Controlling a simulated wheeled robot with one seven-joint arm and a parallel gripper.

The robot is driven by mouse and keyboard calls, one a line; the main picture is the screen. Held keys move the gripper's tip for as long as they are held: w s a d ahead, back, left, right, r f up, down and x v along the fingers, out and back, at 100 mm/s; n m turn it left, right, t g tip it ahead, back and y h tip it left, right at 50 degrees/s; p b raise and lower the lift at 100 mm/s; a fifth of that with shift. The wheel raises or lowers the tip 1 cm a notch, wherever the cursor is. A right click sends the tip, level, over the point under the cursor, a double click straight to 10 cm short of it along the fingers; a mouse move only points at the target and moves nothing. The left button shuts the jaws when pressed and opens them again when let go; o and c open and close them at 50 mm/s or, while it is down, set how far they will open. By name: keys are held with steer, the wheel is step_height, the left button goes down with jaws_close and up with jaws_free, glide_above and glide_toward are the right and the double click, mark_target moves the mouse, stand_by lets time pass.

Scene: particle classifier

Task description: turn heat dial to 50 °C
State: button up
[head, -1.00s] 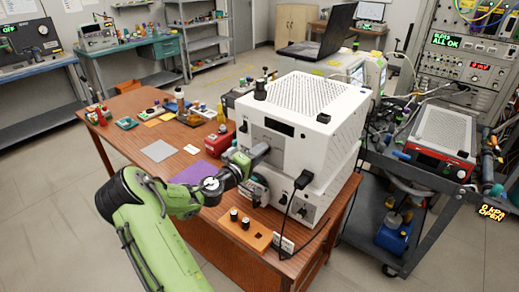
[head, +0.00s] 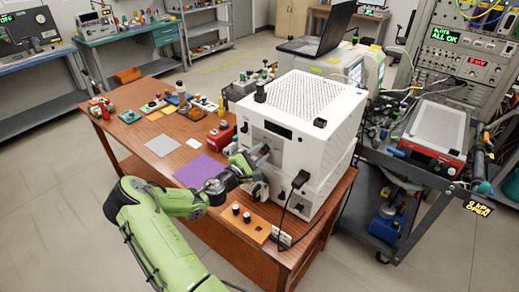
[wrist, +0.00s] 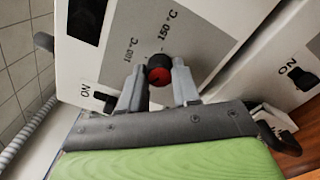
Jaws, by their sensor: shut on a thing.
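The heat dial (wrist: 158,70) is a small black and red knob on the grey front panel of the white instrument (head: 293,155). In the wrist view the panel is tilted, with the printed marks 100 °C and 150 °C beside the dial. My gripper (wrist: 158,85) has one finger on each side of the dial and is shut on it. A pointer line on the dial cannot be made out, and other marks are hidden. In the head view my gripper (head: 254,158) is at the instrument's front, and the dial is hidden there.
ON switches (wrist: 104,98) and (wrist: 300,77) sit on the white housings. An orange holder (head: 245,224) with black knobs stands on the wooden table in front. A purple sheet (head: 202,170) and a grey sheet (head: 162,147) lie left of the instrument. A cart stands at right.

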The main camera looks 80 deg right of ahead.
steer(key=shift+n+p, duration=0.35)
steer(key=shift+n, duration=0.15)
steer(key=shift+f, duration=0.15)
steer(key=o, duration=1.1)
steer(key=shift+c, duration=0.2)
steer(key=v, duration=1.6)
steer(key=shift+b, duration=0.35)
steer(key=shift+d, duration=0.1)
